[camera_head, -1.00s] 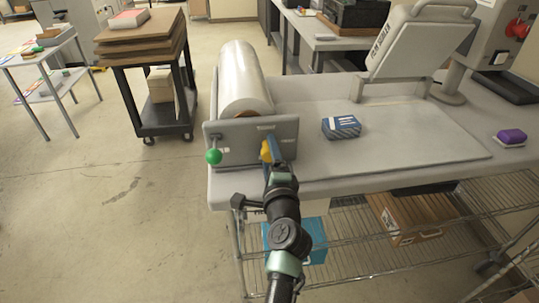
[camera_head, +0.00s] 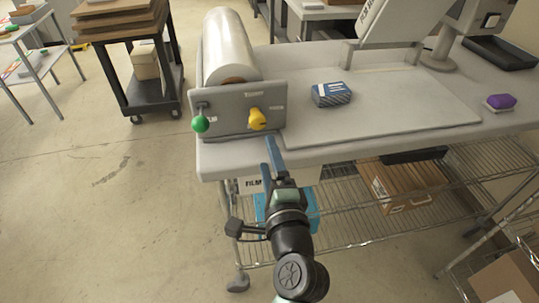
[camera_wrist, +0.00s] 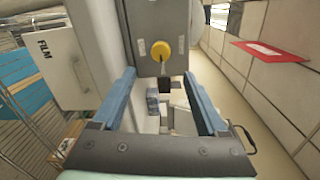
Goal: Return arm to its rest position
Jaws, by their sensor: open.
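My gripper (camera_head: 270,163) is in front of the table's front edge, just below the yellow knob (camera_head: 258,119) on the grey end plate of the film roll holder. Its two blue fingers are apart with nothing between them. In the wrist view the open fingers (camera_wrist: 166,85) frame the same yellow knob (camera_wrist: 160,50), which lies beyond the fingertips, apart from them. My arm reaches up from the bottom of the head view.
The worktable (camera_head: 330,145) holds the film roll (camera_head: 228,48), a green-ended lever (camera_head: 201,123), a blue box (camera_head: 331,94) and a purple-topped block (camera_head: 500,102). Below is a wire shelf with a brown crate (camera_head: 405,185). Open floor lies left.

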